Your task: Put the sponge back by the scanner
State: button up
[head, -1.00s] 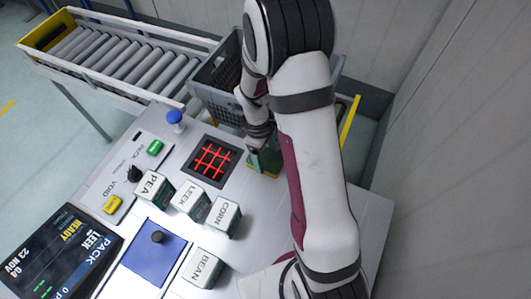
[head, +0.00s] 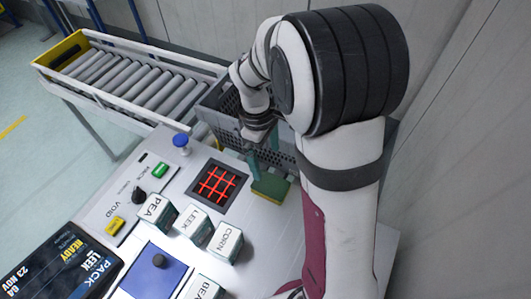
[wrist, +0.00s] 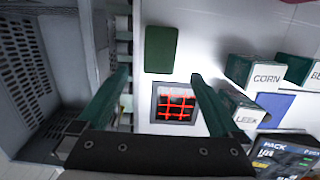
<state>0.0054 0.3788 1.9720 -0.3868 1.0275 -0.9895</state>
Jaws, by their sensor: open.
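The sponge (head: 271,187), green on top and yellow below, lies flat on the counter just right of the scanner (head: 217,184), a dark square window with a glowing red grid. In the wrist view the green face of the sponge (wrist: 162,49) shows whole, close to the scanner (wrist: 175,107) with a narrow strip of counter between them. My gripper (head: 264,156) is open and empty, above the sponge and apart from it. Its two green fingers (wrist: 161,78) are spread wide in the wrist view.
A grey crate (head: 228,112) stands behind the sponge, beside the roller conveyor (head: 135,85). Labelled boxes, LEEK (head: 193,223) and CORN (head: 226,242) among them, stand in front of the scanner. A blue-topped knob (head: 181,141) rises left of it.

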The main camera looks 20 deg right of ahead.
jog(key=s+a+r+m+y, duration=0.1)
jog(key=s+a+r+m, duration=0.1)
jog(key=s+m, duration=0.3)
jog(key=s+a+r+m+y, duration=0.1)
jog(key=s+r+m, duration=0.3)
jog(key=s, duration=0.5)
jog(key=s+a+r+m, duration=0.2)
jog(key=s+r+m, duration=0.1)
jog(key=s+m, duration=0.2)
jog(key=shift+s+a+m+t+y, duration=0.3)
jog(key=shift+s+t+y, duration=0.1)
jog(key=shift+s, duration=0.7)
